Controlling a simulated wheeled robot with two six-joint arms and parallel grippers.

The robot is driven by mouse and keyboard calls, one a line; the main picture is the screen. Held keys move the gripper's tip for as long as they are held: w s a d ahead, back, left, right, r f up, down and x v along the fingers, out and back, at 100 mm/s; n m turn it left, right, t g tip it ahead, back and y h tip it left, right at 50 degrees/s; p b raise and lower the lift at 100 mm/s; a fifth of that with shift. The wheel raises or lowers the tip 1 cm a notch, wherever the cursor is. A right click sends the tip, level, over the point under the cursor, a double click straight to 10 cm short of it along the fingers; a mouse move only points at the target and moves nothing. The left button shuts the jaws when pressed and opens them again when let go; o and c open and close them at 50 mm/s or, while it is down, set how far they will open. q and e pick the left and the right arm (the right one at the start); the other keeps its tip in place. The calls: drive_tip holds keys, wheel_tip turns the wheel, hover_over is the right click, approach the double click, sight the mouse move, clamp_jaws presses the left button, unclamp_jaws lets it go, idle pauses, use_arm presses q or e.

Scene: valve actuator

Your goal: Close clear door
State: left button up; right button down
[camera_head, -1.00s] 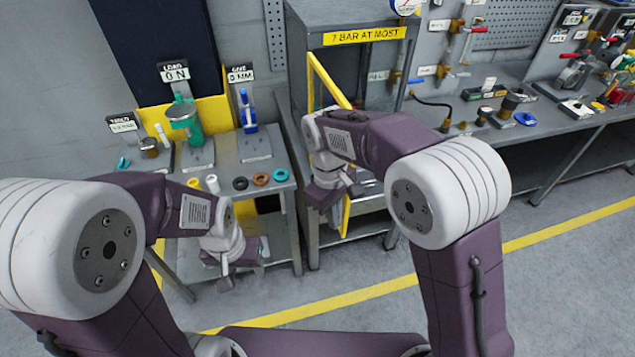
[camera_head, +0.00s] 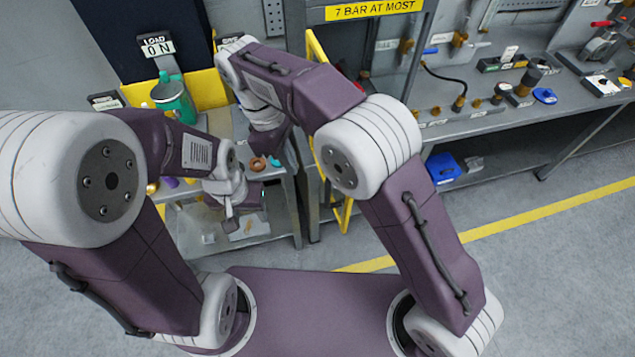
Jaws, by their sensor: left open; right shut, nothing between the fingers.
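The clear door with its yellow frame (camera_head: 319,50) stands open, seen nearly edge-on, at the front of the grey cabinet (camera_head: 381,28) labelled "7 BAR AT MOST". Its lower yellow corner also shows below my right forearm; the middle is hidden by that arm. My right gripper (camera_head: 265,147) is shut and empty, pointing down to the left of the door, over the right end of the left bench; I see a gap between it and the frame. My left gripper (camera_head: 232,212) is open and empty, low in front of the left bench.
The left bench (camera_head: 283,190) carries a green vessel (camera_head: 175,98), a brown ring (camera_head: 257,164) and small parts close to my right gripper. A long workbench (camera_head: 470,128) with fittings runs right. A blue bin (camera_head: 443,168) sits beneath it. Floor in front is clear.

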use_arm(q)
drive_tip(key=shift+w+a+r+p, duration=0.1)
drive_tip(key=shift+w+r+p, duration=0.4)
drive_tip(key=shift+r+p, duration=0.4)
use_arm(e)
drive_tip(key=d+f, duration=0.6)
drive_tip(key=f, duration=0.3)
drive_tip(key=shift+s, duration=0.25)
use_arm(q)
drive_tip(key=shift+s+f, duration=0.1)
use_arm(e)
drive_tip(key=shift+s, duration=0.1)
